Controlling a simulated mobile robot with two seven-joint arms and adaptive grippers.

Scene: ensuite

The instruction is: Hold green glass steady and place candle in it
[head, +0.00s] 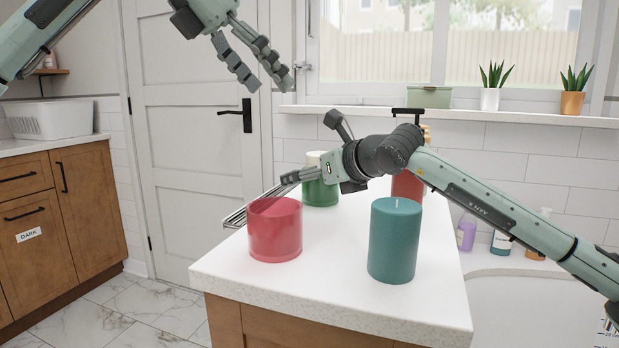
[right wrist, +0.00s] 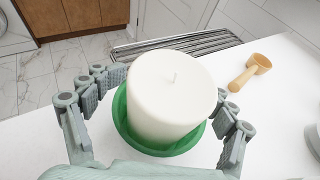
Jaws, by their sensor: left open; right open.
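The green glass (head: 320,193) stands on the far part of the white counter, partly hidden by my right arm. A white candle (head: 314,157) shows above its rim. In the right wrist view the candle (right wrist: 172,92) sits inside the green glass (right wrist: 160,146), whose rim shows around its lower part. My right gripper (right wrist: 172,95) is open, with fingers on both sides of the candle and glass; I cannot tell whether they touch. My left gripper (head: 270,80) is open and empty, raised in front of the door, up and left of the glass.
A red glass (head: 275,232) and a teal candle (head: 395,242) stand at the counter's (head: 330,290) front. A red object (head: 407,186) is partly behind my right arm. A wooden scoop (right wrist: 250,72) lies near the candle. A metal rack (right wrist: 175,45) is at the counter's edge.

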